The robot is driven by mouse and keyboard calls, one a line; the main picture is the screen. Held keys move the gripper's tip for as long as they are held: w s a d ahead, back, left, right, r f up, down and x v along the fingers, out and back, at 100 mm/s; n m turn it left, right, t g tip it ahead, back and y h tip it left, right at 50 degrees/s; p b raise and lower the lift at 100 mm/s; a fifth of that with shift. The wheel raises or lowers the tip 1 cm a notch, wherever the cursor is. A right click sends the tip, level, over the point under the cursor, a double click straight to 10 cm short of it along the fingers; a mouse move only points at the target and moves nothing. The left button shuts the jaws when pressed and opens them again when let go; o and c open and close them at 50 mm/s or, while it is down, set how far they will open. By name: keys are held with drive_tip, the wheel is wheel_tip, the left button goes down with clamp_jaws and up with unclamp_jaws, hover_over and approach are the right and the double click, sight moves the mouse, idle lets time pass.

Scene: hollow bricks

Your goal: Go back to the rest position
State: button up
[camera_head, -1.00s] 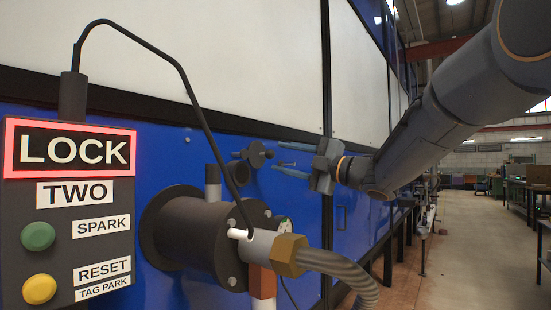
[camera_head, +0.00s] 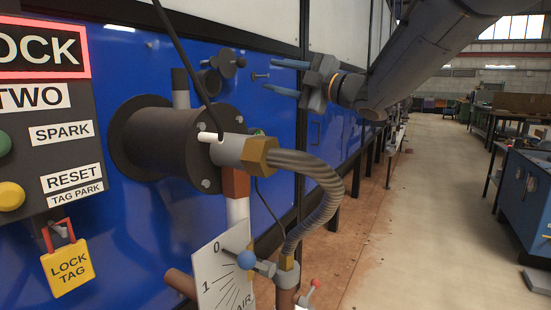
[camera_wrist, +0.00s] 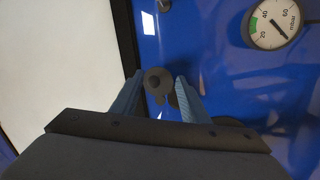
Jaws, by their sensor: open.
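My gripper (camera_head: 288,77) is open, its two blue fingers pointing left near the blue panel wall. The fingers are apart with nothing held between them. In the wrist view my gripper (camera_wrist: 160,90) frames a dark round knob (camera_wrist: 158,81) on the blue panel, seen beyond and between the fingertips. I cannot tell the distance to it. In the head view a dark knobbed fitting (camera_head: 223,62) and a small bolt-like pin (camera_head: 261,76) are on the panel just left of the fingertips.
A dark flanged cylinder (camera_head: 165,140) with a brass nut (camera_head: 259,156) and a curved hose (camera_head: 325,185) stands below left of my gripper. A yellow lock tag (camera_head: 67,267) hangs under the button box (camera_head: 50,140). A dial plate (camera_head: 224,275) is lower down. The aisle floor (camera_head: 425,190) at right is clear.

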drive_tip(key=d+f+m+t+h, duration=0.1)
drive_tip(key=d+f+m+h, duration=0.6)
drive_tip(key=f, duration=0.4)
drive_tip(key=d+f+m+h, duration=0.65)
drive_tip(key=f+m, duration=0.25)
drive_tip(key=f, duration=0.3)
drive_tip(key=s+d+f+m+g+h, duration=0.25)
drive_tip(key=s+d+f, duration=0.3)
drive_tip(key=f, duration=0.35)
drive_tip(key=s+f+m+g, duration=0.35)
drive_tip(key=s+f, duration=0.35)
drive_tip(key=s, duration=0.4)
drive_tip(key=s+f+m+g, duration=0.3)
drive_tip(key=s+f+g, duration=0.3)
drive_tip(key=s, duration=0.6)
drive_tip(key=s+a+r+g+p, duration=0.1)
drive_tip(key=s+a+r, duration=0.4)
drive_tip(key=s, duration=0.3)
drive_tip(key=d+r+p, duration=0.5)
drive_tip(key=r+p, duration=0.1)
drive_tip(key=p, duration=0.5)
drive_tip(key=shift+s+p, duration=0.35)
drive_tip(key=shift+p, duration=0.05)
